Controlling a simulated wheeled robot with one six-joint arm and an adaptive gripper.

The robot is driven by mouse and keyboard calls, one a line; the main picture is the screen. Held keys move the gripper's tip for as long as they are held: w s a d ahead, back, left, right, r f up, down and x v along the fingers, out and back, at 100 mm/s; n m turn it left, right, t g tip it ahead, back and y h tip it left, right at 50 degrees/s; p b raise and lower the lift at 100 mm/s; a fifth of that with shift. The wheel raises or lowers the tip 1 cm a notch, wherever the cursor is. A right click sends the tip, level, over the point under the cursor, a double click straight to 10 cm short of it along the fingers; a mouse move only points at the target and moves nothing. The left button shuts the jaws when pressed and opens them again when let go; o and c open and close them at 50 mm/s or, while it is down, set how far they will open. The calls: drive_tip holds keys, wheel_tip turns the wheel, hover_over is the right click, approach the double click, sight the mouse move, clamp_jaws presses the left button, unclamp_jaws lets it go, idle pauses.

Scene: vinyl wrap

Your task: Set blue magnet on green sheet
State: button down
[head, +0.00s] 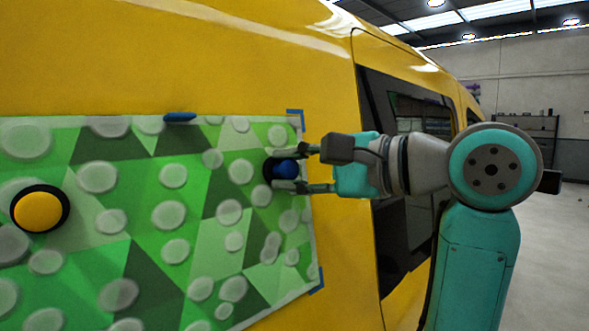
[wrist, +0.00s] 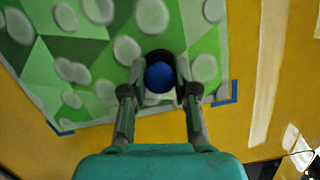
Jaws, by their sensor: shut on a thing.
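The green sheet (head: 145,235) with pale round spots covers the yellow van side in the head view, and it also shows in the wrist view (wrist: 60,55). The blue magnet (head: 284,169), a blue knob on a black round base, is at the sheet's right edge, below the upper right corner. My gripper (head: 287,168) is shut on the blue magnet, with one finger on each side. In the wrist view the blue knob (wrist: 159,77) sits between the fingertips, over the sheet. I cannot tell whether its base touches the sheet.
A yellow magnet (head: 39,210) with a black base is on the sheet's left part. Blue tape (head: 295,114) marks the upper right corner and more tape (head: 316,281) the lower right. A small blue object (head: 180,117) is at the top edge. Dark van windows (head: 405,110) lie behind my arm.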

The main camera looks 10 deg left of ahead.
idle(0.4)
drive_tip(key=c, duration=0.8)
unclamp_jaws()
drive_tip(key=shift+d, duration=0.1)
